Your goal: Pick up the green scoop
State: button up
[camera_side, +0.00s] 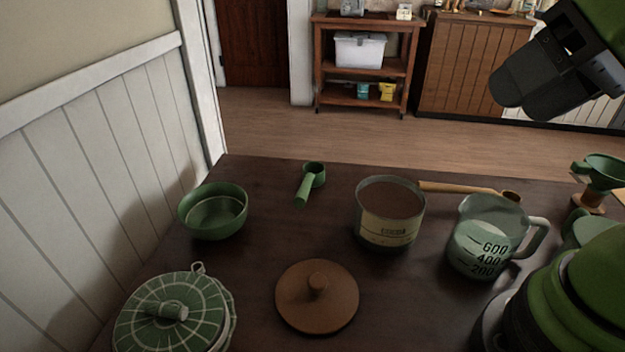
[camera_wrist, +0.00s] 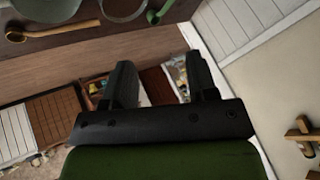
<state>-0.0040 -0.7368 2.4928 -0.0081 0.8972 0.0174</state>
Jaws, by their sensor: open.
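The green scoop (camera_side: 308,183) lies near the far edge of the dark table, between the green bowl and the cocoa canister in the side view. Its round cup is at the far end and its handle points toward the camera. In the wrist view a green handled piece, seemingly the scoop (camera_wrist: 158,13), shows at the top edge, partly cut off. My gripper (camera_side: 515,95) is high at the upper right in the side view, well away from the scoop. In the wrist view its two dark fingers (camera_wrist: 160,80) stand apart with nothing between them.
A green bowl (camera_side: 213,213) stands left of the scoop and an open cocoa canister (camera_side: 388,228) right of it. A wooden lid (camera_side: 330,306), a measuring jug (camera_side: 485,243), a wooden spoon (camera_side: 450,188) and a green lidded pot (camera_side: 170,318) are also on the table.

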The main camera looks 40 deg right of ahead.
jog(key=w+f+m+g+h, duration=0.1)
jog(key=w+m+g+h, duration=0.1)
jog(key=w, duration=0.6)
jog(key=m+h, duration=0.2)
jog(key=m, duration=0.2)
send_near(304, 188)
jog(key=f, duration=0.1)
jog(key=shift+g, duration=0.3)
jog(key=x, duration=0.4)
jog(key=shift+w+f, duration=0.25)
jog(key=shift+f, duration=0.05)
jog(key=shift+w+x, duration=0.15)
jog(key=shift+x, duration=1.35)
jog(key=shift+w+x, duration=0.15)
jog(key=shift+x, duration=1.35)
jog(key=shift+d+r, duration=0.15)
grip_shut()
jog(key=shift+r, duration=0.1)
